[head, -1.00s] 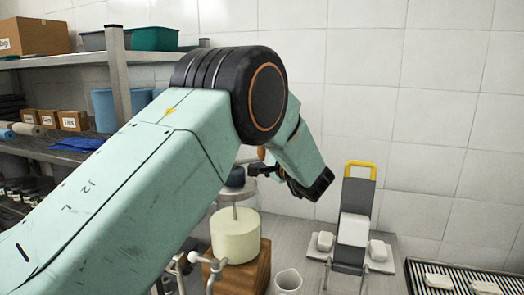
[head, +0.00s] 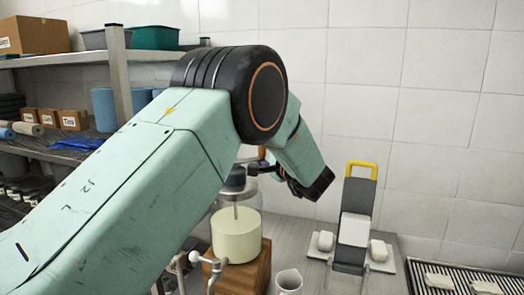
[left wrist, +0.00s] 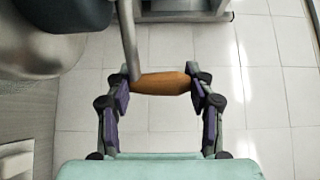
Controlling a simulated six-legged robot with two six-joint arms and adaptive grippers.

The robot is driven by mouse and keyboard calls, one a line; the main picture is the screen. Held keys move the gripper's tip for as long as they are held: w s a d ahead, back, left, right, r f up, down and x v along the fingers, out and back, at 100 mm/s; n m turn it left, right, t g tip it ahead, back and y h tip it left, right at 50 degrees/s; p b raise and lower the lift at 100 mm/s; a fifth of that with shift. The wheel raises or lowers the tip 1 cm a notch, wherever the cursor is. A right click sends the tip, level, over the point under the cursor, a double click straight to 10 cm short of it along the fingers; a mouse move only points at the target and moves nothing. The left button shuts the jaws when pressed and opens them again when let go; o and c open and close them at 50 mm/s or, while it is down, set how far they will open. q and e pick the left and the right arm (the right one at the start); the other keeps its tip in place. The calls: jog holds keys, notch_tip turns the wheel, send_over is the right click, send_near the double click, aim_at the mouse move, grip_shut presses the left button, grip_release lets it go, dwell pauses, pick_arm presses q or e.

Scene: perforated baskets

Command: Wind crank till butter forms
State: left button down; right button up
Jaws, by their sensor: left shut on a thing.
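A glass churn jar (head: 236,238) with pale yellow contents stands on a wooden base (head: 255,272), partly behind my left arm. A thin rod runs down into it from the dark gear housing (head: 237,180) above. In the left wrist view, the fingers of my left gripper (left wrist: 160,90) are closed on the two ends of an orange-brown wooden crank handle (left wrist: 165,82). The handle joins a grey metal crank arm (left wrist: 129,40). In the head view, the left gripper (head: 262,168) is small and dark beside the churn top. My right gripper is not in view.
A white jug (head: 289,281) stands right of the base. Further right is a grey stand with a yellow handle (head: 362,168) and white blocks, then a black slatted rack (head: 470,281). Shelves (head: 65,60) with boxes are at the left.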

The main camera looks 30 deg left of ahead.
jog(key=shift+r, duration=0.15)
pick_arm(q)
jog(key=shift+w+a+n+g+y+p, duration=0.15)
jog(key=shift+a+n+g+y+p, duration=0.3)
jog(key=shift+g, duration=0.3)
jog(key=shift+w+a+n+g+y+p, duration=0.2)
jog(key=shift+n+g+p, duration=0.3)
jog(key=shift+g, duration=0.25)
jog(key=a+n+g, duration=0.1)
jog(key=g, duration=0.1)
jog(key=a+n+g+y, duration=0.1)
jog(key=g, duration=0.1)
jog(key=shift+w+a+n, duration=0.1)
jog(key=shift+w+n, duration=0.05)
jog(key=shift+n, duration=0.2)
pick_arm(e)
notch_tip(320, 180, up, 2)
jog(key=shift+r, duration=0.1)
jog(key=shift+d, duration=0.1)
